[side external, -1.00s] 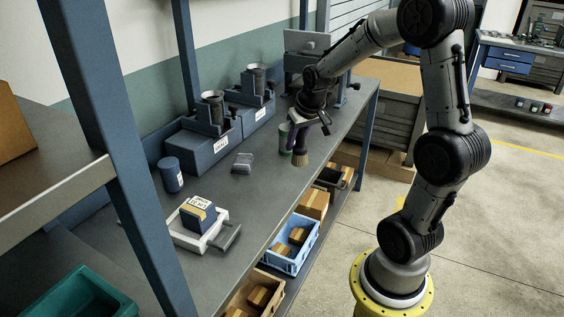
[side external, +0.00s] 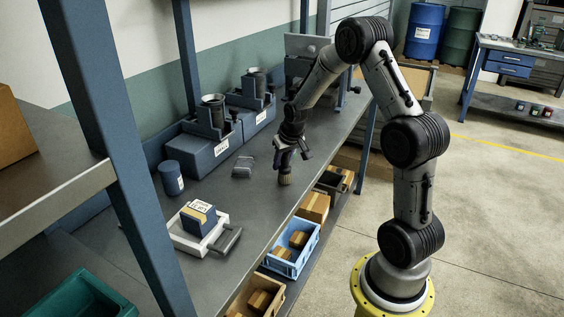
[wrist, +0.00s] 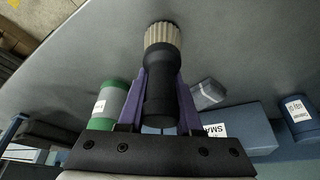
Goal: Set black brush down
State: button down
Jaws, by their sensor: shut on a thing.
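The black brush (wrist: 160,85) has a black handle and pale bristles. In the wrist view it stands between the two purple fingers of my gripper (wrist: 162,92), which is shut on its handle. In the side view my gripper (side external: 287,158) is low over the grey workbench, and the brush's bristle end (side external: 285,180) points down at or just above the bench top. I cannot tell whether the bristles touch it. My gripper hides most of the handle in the side view.
A grey block (side external: 243,166) lies to the left, before the blue grinder boxes (side external: 207,150). A blue cylinder (side external: 172,177) and a white tray (side external: 187,243) with a blue box stand further left. A green-and-grey can (wrist: 108,102) is near the brush. Bench around the bristles is clear.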

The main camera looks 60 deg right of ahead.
jog(key=shift+f, duration=0.15)
jog(key=c, duration=0.6)
grip_release()
jog(key=v, duration=1.2)
jog(key=s+a+r+n+t, duration=0.1)
jog(key=s+a+r+n, duration=0.15)
jog(key=a+r, duration=0.5)
jog(key=s+a+n, duration=0.1)
jog(key=s+a, duration=0.4)
jog(key=s+a+n+y, duration=0.1)
jog(key=s+a+n, duration=0.1)
jog(key=s+a, duration=0.3)
jog(key=s+a+n+t+y, duration=0.1)
jog(key=s+a, duration=0.5)
jog(key=s, duration=0.1)
jog(key=shift+r, duration=0.15)
